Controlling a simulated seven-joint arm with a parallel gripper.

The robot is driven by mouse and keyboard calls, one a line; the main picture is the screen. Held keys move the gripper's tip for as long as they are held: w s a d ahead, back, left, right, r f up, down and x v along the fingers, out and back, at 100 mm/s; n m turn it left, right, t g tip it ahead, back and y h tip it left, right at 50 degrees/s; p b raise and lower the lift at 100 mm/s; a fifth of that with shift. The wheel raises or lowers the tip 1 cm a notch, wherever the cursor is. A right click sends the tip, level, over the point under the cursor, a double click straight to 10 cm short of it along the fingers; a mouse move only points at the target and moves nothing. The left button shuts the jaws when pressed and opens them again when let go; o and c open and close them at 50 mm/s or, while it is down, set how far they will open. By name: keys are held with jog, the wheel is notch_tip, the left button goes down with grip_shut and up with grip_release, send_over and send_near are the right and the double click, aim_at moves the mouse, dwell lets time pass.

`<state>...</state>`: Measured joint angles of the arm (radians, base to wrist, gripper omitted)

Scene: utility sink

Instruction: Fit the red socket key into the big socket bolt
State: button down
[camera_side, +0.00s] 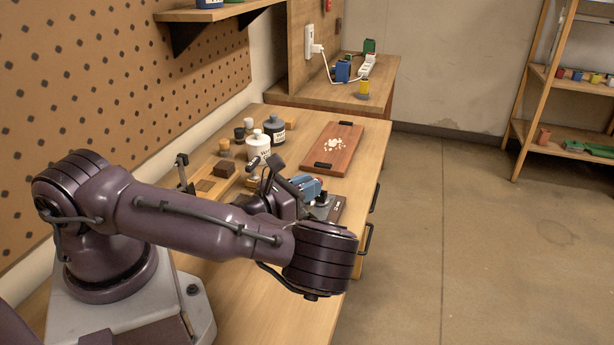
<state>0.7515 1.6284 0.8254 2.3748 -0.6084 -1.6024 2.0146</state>
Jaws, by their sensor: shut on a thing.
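My gripper (270,178) is over the middle of the workbench, small and partly covered by my own forearm and wrist. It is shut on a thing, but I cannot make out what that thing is. I cannot pick out the red socket key or the big socket bolt in this view. A blue device (308,187) with grey and dark parts sits just right of my gripper, partly behind my wrist. I cannot tell whether my gripper or what it holds touches anything.
A reddish board (332,150) with pale bits lies towards the back right of the workbench (370,152). A white bottle (258,147), a dark bottle (274,130) and small jars stand behind my gripper. A pegboard (110,90) bounds the left side.

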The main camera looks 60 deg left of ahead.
jog(key=shift+f, duration=0.7)
jog(key=shift+f, duration=1.4)
dwell(1.1)
jog(key=c, duration=1)
grip_release()
jog(key=shift+o, duration=0.2)
jog(key=s, duration=0.3)
jog(key=s+d, duration=0.1)
jog(key=s, duration=0.3)
jog(key=shift+s+d, duration=0.2)
jog(key=shift+s, duration=0.05)
